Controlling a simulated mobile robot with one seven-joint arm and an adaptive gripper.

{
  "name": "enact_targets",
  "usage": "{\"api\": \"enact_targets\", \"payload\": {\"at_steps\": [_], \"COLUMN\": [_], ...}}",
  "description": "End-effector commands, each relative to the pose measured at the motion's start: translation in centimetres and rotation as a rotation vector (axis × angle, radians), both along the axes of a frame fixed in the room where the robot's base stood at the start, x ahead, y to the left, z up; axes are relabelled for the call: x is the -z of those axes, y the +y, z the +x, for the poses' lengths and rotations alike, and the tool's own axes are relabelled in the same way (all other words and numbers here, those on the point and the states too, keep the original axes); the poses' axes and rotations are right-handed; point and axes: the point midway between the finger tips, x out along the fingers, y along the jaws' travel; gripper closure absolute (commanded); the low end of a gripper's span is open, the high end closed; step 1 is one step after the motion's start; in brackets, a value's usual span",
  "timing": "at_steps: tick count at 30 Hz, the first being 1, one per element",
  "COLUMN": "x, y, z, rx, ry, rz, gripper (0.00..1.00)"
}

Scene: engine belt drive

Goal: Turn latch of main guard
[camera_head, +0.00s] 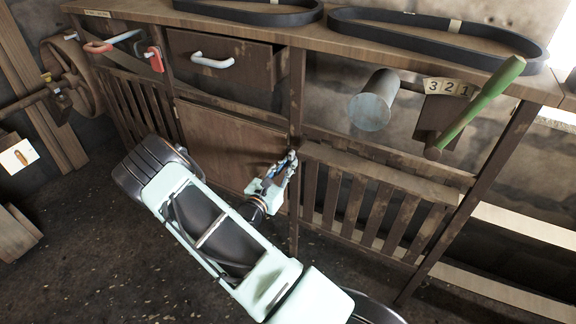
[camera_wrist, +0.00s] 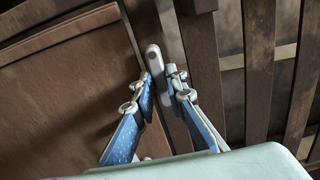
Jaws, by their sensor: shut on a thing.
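The latch (camera_wrist: 153,56) is a small grey bar with rounded ends on the wooden post at the right edge of the guard panel. In the wrist view it stands roughly upright, leaning slightly. My gripper (camera_wrist: 159,88) has a blue-padded finger on each side of its lower part and is shut on it. In the head view my gripper (camera_head: 286,164) reaches the post, and the latch cannot be made out. The main guard (camera_head: 222,140) appears to be the brown wooden panel left of the post; it looks closed.
Slatted wooden guards (camera_head: 375,205) lie right of the post. Above are a drawer with a white handle (camera_head: 212,62), a grey cylinder (camera_head: 372,102) and a green lever (camera_head: 482,103). Black belts (camera_head: 430,38) lie on top. The floor (camera_head: 75,245) at left is open.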

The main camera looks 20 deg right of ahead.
Motion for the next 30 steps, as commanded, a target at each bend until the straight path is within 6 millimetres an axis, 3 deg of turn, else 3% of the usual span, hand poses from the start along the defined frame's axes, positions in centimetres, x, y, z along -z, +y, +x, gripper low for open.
{"api": "enact_targets", "payload": {"at_steps": [5,6,11,22,30], "x": [0.2,0.2,0.1,0.0,0.1], "y": [0.0,0.0,0.0,0.7,4.9], "z": [-0.1,-0.1,-0.1,-0.5,-3.6], "rx": [0.001,0.001,0.001,-0.001,-0.004], "ry": [0.002,0.002,0.002,0.001,0.003], "rz": [0.004,0.004,0.002,0.001,0.002], "gripper": [1.0,0.86,0.7,0.7,0.7]}}
